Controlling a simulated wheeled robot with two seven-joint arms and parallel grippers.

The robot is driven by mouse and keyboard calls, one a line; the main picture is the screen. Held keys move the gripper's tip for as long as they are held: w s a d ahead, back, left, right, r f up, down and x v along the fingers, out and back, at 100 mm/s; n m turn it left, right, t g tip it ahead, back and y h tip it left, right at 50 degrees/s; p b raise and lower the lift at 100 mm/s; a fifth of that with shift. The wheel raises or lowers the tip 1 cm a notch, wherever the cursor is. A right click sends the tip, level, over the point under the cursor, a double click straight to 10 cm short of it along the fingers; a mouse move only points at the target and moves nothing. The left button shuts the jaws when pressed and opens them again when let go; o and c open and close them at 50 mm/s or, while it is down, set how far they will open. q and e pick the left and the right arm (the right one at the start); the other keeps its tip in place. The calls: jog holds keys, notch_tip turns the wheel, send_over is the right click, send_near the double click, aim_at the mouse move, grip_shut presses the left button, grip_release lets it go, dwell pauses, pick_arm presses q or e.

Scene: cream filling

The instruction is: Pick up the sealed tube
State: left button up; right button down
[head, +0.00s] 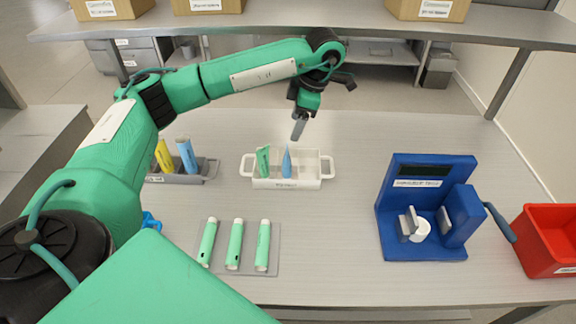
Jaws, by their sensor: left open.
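A white tray (326,165) with side handles stands mid-table. In it are a green tube (263,161) and a blue tube (287,162), both upright, the blue one narrowing to a point at the top. My left gripper (298,130) is open, above and just behind the blue tube, apart from it. Three green tubes with pale ends lie on a grey mat (273,263) in front: a left one (208,241), a middle one (235,243) and a right one (263,245). Which tube is sealed I cannot tell for certain. My right gripper is out of view.
A grey tray (208,170) on the left holds a yellow tube (164,156) and a blue tube (187,155). A blue machine (425,205) with a white round holder (420,231) stands right, beside a red bin (548,240). A shelf with cardboard boxes spans the back.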

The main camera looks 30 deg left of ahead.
aim_at(287, 149)
pick_arm(q)
jog(key=x, duration=0.7)
jog(key=shift+f, duration=0.75)
jog(key=shift+w+p+x, duration=0.15)
jog(key=shift+p+x, duration=0.25)
jog(key=shift+x, duration=0.7)
jog(key=shift+w+p+x, duration=0.15)
jog(key=shift+p+x, duration=0.2)
jog(key=shift+x, duration=0.75)
jog(key=shift+a, duration=0.15)
jog(key=c, duration=1.1)
